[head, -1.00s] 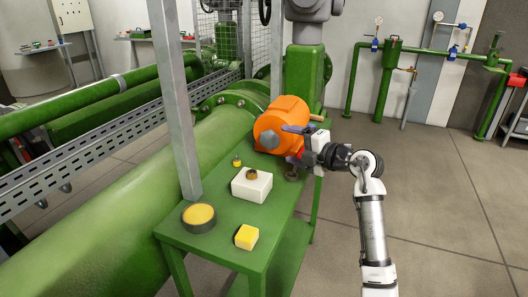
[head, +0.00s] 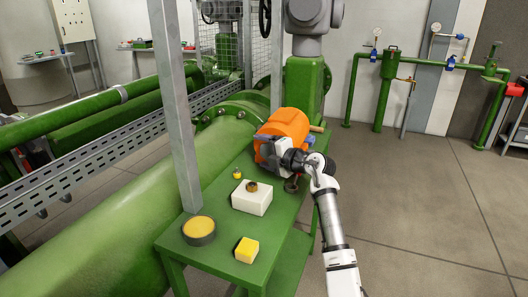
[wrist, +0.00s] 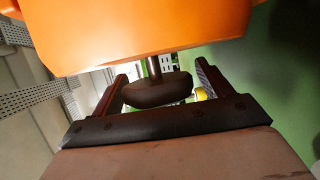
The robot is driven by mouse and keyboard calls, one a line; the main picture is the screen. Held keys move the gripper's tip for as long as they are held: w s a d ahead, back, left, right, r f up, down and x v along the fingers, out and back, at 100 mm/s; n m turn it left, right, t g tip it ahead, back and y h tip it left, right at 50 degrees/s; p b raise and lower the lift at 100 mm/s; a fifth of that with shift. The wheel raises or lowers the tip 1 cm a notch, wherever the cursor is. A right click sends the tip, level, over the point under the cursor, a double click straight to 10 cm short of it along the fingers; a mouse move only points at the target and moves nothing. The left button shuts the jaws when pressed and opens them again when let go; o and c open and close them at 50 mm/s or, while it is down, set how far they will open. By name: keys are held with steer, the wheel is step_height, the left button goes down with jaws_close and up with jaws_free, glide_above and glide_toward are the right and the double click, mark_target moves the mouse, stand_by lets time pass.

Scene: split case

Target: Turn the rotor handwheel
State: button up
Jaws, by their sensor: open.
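The orange rotor housing (head: 290,122) stands at the far end of the green table, and its underside fills the top of the wrist view (wrist: 150,28). A dark rounded handwheel (wrist: 157,91) on a short shaft shows below the housing in the wrist view. My gripper (wrist: 160,85) is open, with one finger on each side of the handwheel; gaps seem to show between it and both fingers. In the head view my gripper (head: 263,148) is at the housing's front face and hides the handwheel there.
On the green table (head: 225,228) are a white block with a brown ring (head: 252,198), a dark round dish with yellow filling (head: 199,229), a yellow cube (head: 247,250) and a small yellow item (head: 237,173). A grey post (head: 181,110) rises at the left. Open floor lies right.

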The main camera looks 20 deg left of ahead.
steer(key=shift+a, duration=0.15)
steer(key=shift+c, duration=0.5)
steer(key=c, duration=0.9)
steer(key=shift+r+p, duration=0.1)
steer(key=shift+p, duration=0.45)
